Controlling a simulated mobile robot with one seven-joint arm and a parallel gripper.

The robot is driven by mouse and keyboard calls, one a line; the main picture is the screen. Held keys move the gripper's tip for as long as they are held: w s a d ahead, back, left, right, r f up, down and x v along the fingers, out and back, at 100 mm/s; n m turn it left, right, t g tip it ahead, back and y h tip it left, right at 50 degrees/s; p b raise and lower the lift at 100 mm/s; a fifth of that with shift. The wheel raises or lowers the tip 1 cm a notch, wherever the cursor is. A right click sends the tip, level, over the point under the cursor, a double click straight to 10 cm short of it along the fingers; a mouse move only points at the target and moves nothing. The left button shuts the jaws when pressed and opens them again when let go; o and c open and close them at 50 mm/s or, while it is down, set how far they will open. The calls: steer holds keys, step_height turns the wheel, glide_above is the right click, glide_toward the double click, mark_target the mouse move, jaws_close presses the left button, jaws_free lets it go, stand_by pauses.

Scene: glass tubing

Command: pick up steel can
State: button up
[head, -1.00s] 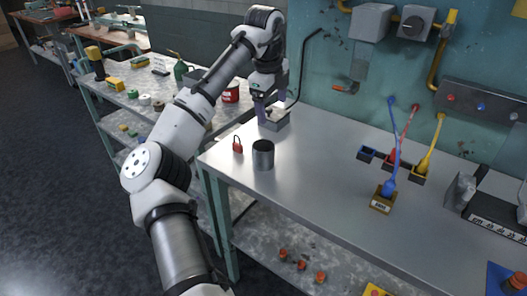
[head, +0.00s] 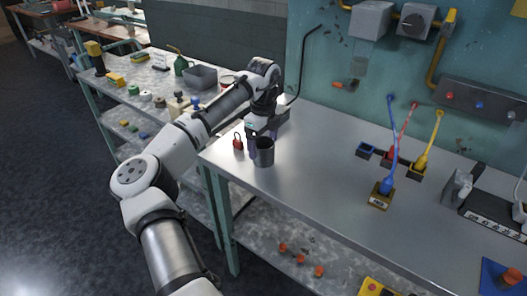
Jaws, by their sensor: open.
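The steel can (head: 265,154) is a dark grey, open-topped cylinder standing upright near the left end of the metal bench (head: 330,190). My gripper (head: 262,146) is open and points down at the can's upper left, with its purple-grey fingers low beside the rim. One finger overlaps the can's left side in the head view. I cannot tell whether the fingers touch the can or whether one is inside it.
A red padlock (head: 238,143) stands just left of the can and my gripper. The bench between is clear. A wall stands behind.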

steer(key=shift+f, duration=1.15)
steer(key=c, duration=1.1)
steer(key=shift+c, duration=0.2)
steer(key=shift+r, duration=0.1)
